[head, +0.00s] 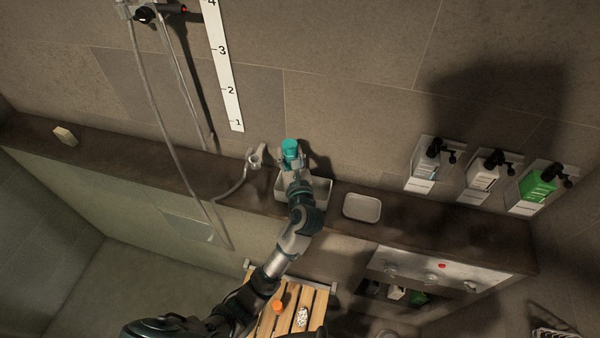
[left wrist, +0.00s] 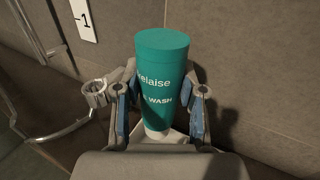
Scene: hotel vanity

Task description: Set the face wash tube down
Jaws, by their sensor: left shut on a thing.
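The teal face wash tube (head: 290,150) is upright in my left gripper (head: 293,172), over a white tray (head: 320,188) on the dark stone ledge (head: 225,172). In the left wrist view, the tube (left wrist: 162,72) stands between the two fingers of my left gripper (left wrist: 160,112), with its white cap at the bottom. The gripper is shut on the tube. The cap's contact with the tray is hidden, so I cannot tell whether it touches. My right gripper does not show.
An empty white dish (head: 362,208) sits right of the tray. A hand shower (head: 255,157) with its hose is close on the left. Wall dispensers (head: 482,175) hang at the right. A slatted wooden seat (head: 290,303) lies below. The ledge farther left is mostly clear.

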